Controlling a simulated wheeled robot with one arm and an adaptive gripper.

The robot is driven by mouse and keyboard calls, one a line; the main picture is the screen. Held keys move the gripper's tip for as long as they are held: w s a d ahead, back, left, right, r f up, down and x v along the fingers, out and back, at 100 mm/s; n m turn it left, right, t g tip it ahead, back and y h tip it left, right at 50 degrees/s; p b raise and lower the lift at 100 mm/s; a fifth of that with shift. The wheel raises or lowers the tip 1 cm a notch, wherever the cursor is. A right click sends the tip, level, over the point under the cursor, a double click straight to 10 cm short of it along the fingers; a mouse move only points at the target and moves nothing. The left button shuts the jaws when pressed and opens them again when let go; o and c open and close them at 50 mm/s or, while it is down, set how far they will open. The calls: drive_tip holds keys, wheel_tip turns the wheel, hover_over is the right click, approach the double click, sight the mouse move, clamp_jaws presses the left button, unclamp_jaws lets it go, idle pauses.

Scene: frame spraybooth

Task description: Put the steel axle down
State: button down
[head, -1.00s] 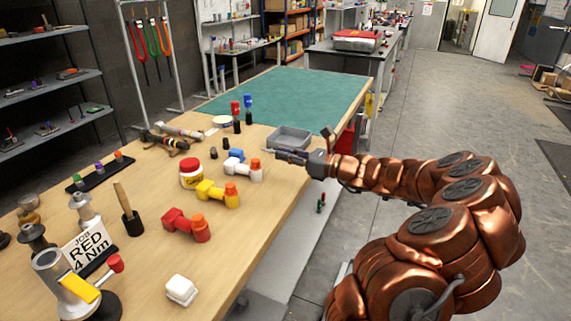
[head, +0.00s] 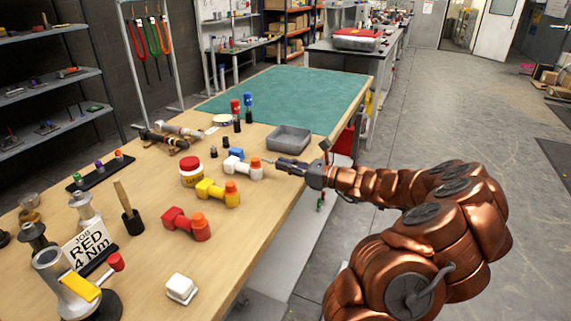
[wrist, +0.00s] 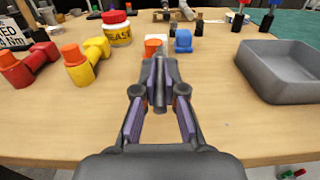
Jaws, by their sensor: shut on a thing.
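My gripper (wrist: 160,92) is shut on a small grey steel axle (wrist: 160,72), which shows between the fingertips in the wrist view. Much of the axle is hidden by the fingers. In the head view my gripper (head: 284,165) is at the right edge of the wooden bench (head: 262,215), in front of the grey tray and right of the white tool with an orange end. I cannot tell whether the axle touches the bench top.
The empty-looking grey tray (head: 289,138) sits behind my gripper; it is at right in the wrist view (wrist: 285,72). The white tool (head: 243,168), blue piece (head: 237,153), yellow tool (head: 218,193) and red tool (head: 187,224) stand left. Bare bench lies near the front edge.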

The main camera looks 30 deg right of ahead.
drive_tip(key=shift+f, duration=0.35)
drive_tip(key=c, duration=1.2)
unclamp_jaws()
drive_tip(key=shift+c, duration=0.2)
drive_tip(key=shift+r, duration=0.1)
drive_tip(key=shift+s+d+r, duration=0.1)
drive_tip(key=shift+r, duration=0.45)
drive_tip(key=v, duration=1.1)
drive_tip(key=shift+s+d, duration=0.2)
drive_tip(key=shift+s, duration=0.15)
